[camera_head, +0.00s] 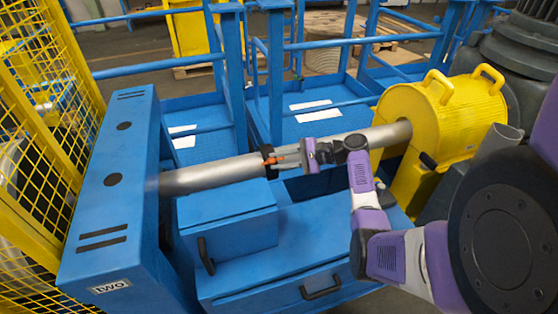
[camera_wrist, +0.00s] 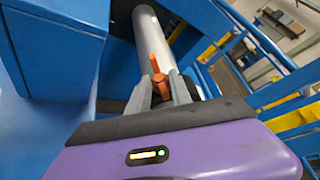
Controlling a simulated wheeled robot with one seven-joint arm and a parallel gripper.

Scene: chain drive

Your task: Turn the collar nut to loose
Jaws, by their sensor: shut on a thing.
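The collar nut (camera_head: 269,155) is a dark ring with orange parts around a long grey shaft (camera_head: 212,175). An orange lug of the collar nut (camera_wrist: 158,80) shows in the wrist view, between the two grey fingers. My gripper (camera_head: 291,155) reaches in from the right along the shaft and is shut on this orange lug. The gripper (camera_wrist: 161,90) also shows in the wrist view, its fingers close on both sides of the lug. The fingers hide part of the nut and shaft.
The shaft runs from a blue housing (camera_head: 112,180) at left to a yellow guard (camera_head: 430,115) with handles at right. Blue cabinets with dark handles (camera_head: 235,212) stand below the shaft. Blue railings (camera_head: 340,43) rise behind, and yellow mesh (camera_head: 45,110) stands at far left.

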